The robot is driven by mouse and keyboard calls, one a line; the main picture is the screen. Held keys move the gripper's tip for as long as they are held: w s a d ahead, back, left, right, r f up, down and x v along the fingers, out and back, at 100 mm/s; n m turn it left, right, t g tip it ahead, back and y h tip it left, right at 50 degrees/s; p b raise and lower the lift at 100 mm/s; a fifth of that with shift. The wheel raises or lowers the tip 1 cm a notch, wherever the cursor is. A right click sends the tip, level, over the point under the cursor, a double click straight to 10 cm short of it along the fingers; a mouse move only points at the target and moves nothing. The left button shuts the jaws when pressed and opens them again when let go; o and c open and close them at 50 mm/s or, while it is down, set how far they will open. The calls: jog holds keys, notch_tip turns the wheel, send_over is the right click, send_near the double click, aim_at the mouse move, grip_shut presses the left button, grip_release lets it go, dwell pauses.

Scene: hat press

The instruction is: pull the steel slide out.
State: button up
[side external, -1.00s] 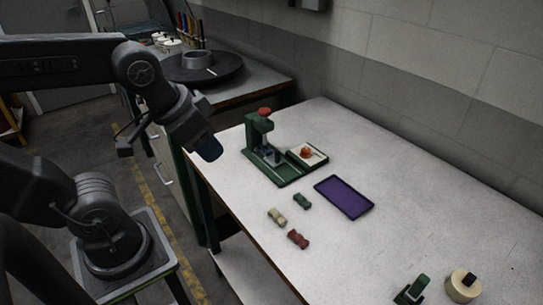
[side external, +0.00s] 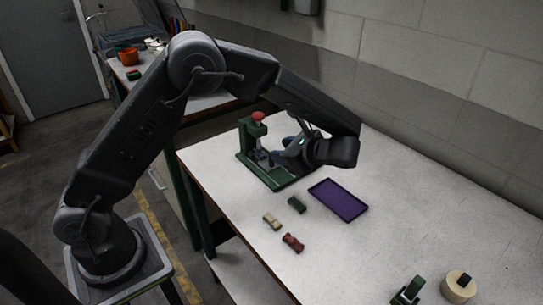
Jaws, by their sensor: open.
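The green hat press (side external: 250,135) with a red knob (side external: 258,115) on its post stands at the back left of the white table. My gripper (side external: 283,156) reaches in from the right, low over the press base, beside its post. It looks open, but its fingertips are small and dark here. My wrist and gripper cover the right part of the base, so the steel slide cannot be made out, nor whether the fingers touch it.
A purple tray (side external: 338,199) lies just in front of the press. Green (side external: 297,204), cream (side external: 272,221) and red (side external: 293,243) small pieces lie to its left. A green holder (side external: 408,291) and a cream roll (side external: 459,287) stand at the front right. The table's right side is clear.

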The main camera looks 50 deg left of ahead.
jog(key=w+d+f+m+y, duration=0.1)
jog(key=f, duration=0.2)
jog(key=w+d+f+m+t+y, duration=0.1)
jog(key=f+m+y, duration=0.1)
jog(key=f, duration=0.1)
jog(key=w+d+f+m+y, duration=0.1)
jog(key=w+f+y, duration=0.1)
jog(key=f, duration=0.1)
jog(key=shift+w+f+m+t, duration=0.1)
jog(key=shift+f+m+t, duration=0.2)
jog(key=shift+f, duration=0.1)
jog(key=a, duration=1.3)
jog(key=shift+a, duration=0.35)
grip_shut()
